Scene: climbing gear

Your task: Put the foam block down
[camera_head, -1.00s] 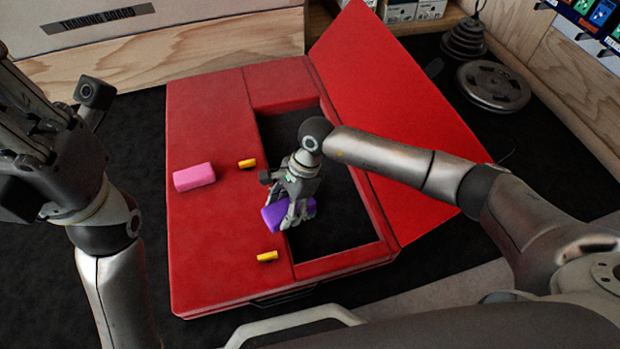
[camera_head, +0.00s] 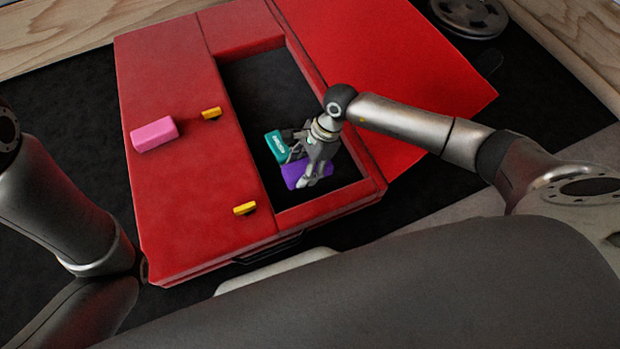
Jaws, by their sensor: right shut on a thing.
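My right gripper (camera_head: 310,178) is shut on a purple foam block (camera_head: 292,172). It holds the block within the outline of the dark opening in a red case (camera_head: 190,195), near the opening's front end. I cannot tell whether the block touches the floor of the opening. A teal block (camera_head: 265,146) with a pale label lies in the opening, just behind and left of the purple one, partly hidden by the gripper. A pink block (camera_head: 154,134) lies on the closed left part of the case. My left gripper is out of view; only its arm shows at the left.
Two yellow latches (camera_head: 211,113) (camera_head: 244,208) sit along the opening's left side. The red lid (camera_head: 400,60) lies folded open to the right. A weight plate (camera_head: 468,15) is on the dark floor at the back right. The back of the opening is clear.

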